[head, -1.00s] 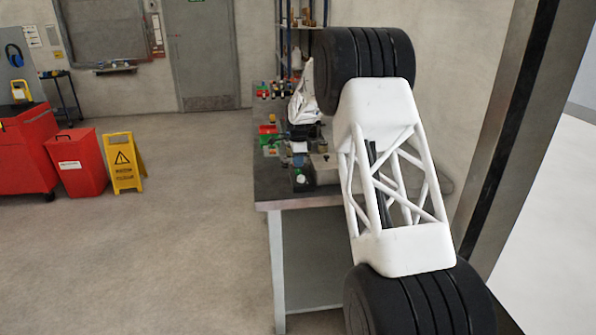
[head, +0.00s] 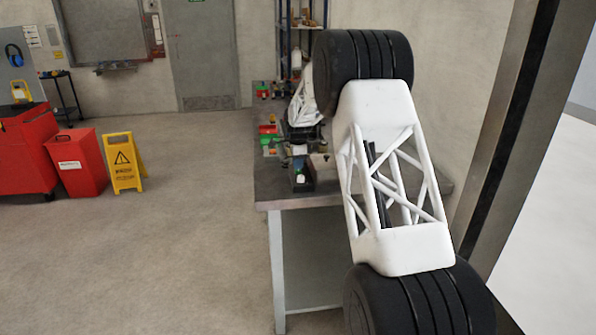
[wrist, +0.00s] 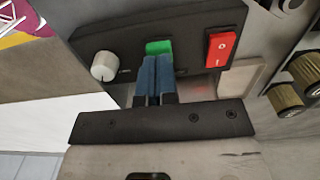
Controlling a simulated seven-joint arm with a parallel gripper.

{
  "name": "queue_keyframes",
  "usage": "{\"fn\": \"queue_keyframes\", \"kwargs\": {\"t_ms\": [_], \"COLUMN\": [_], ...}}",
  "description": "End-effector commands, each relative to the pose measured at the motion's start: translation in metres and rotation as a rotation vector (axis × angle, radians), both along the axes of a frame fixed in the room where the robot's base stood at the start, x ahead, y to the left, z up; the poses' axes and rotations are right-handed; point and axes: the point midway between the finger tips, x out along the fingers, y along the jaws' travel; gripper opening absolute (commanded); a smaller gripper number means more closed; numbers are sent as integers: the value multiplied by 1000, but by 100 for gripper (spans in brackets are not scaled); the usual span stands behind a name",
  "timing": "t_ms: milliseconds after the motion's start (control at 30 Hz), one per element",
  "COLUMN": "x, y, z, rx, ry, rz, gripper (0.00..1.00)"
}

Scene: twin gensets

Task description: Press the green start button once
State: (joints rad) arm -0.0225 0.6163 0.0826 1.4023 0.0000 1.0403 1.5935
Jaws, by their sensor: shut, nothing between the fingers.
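The green button (wrist: 158,47) sits on a dark panel (wrist: 190,28) in the wrist view. My gripper (wrist: 155,62) has its two blue fingers together with nothing between them. The fingertips lie just below the green button in the picture and overlap its lower edge; I cannot tell whether they touch it. In the head view my arm stands in front of the workbench, and neither my gripper nor the green button can be made out there.
A red rocker switch (wrist: 220,48) is right of the green button, and a pale round knob (wrist: 103,66) is left. Brass-coloured cylinders (wrist: 285,99) stand further right. The workbench (head: 275,190) carries clutter. A yellow floor sign (head: 122,163) stands at left on open floor.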

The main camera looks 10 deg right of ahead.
Motion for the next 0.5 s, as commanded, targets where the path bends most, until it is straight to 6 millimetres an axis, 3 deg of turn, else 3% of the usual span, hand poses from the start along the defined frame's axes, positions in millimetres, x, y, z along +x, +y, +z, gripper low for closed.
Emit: {"fn": "queue_keyframes", "kwargs": {"t_ms": [500], "x": [0], "y": [0], "z": [-6], "rx": [0], "ry": [0], "rz": [0], "gripper": [0]}}
